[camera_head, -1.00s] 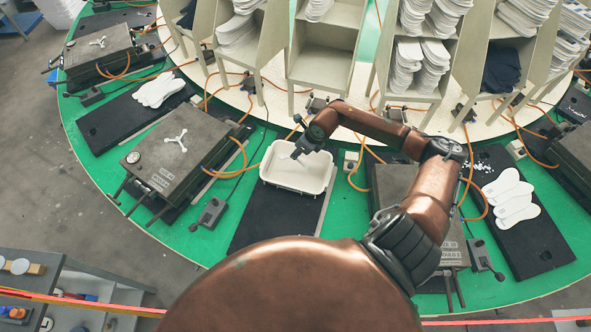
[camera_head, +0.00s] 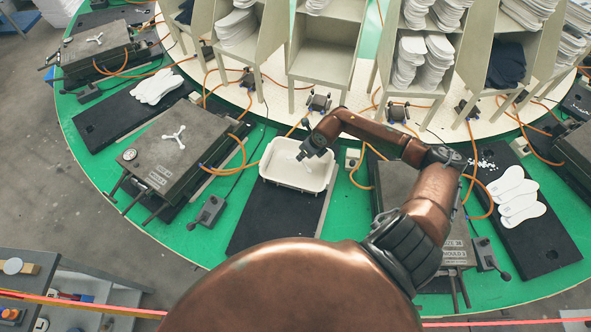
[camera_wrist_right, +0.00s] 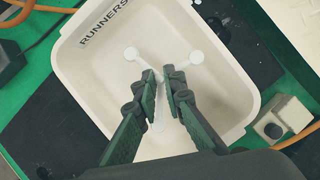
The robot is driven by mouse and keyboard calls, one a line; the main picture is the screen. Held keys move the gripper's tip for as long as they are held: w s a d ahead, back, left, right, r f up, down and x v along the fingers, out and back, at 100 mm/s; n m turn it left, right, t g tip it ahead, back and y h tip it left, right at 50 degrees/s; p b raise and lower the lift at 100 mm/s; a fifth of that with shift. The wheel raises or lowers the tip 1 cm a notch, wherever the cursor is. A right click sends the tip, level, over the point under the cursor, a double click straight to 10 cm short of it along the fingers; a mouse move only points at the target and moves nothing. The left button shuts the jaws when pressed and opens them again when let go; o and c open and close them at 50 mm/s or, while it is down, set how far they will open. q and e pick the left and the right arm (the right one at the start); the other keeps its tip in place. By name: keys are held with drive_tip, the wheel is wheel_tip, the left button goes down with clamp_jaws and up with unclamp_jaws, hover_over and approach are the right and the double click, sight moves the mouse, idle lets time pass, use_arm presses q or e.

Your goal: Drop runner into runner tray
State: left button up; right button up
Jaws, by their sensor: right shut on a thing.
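The runner tray (camera_wrist_right: 84,82) is a cream open box marked RUNNERS; in the head view the tray (camera_head: 326,181) stands on a black mat. My right gripper (camera_head: 303,157) is over its interior, towards the back. In the right wrist view the right gripper (camera_wrist_right: 165,78) is shut on the runner (camera_wrist_right: 196,57), a white three-armed piece with round ends. The fingers hide part of the runner's middle. Whether the runner touches the tray floor cannot be told. No other piece shows in the tray. My left gripper is not in view.
A grey mould (camera_head: 172,160) with a similar three-armed piece (camera_head: 174,138) on top is left of the tray. White insoles (camera_head: 517,196) lie on a mat at right. Shelves (camera_head: 325,62) stand behind the tray. Orange hoses (camera_head: 362,178) cross the green table.

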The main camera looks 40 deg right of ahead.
drive_tip(key=o, duration=0.8)
drive_tip(key=v, duration=1.2)
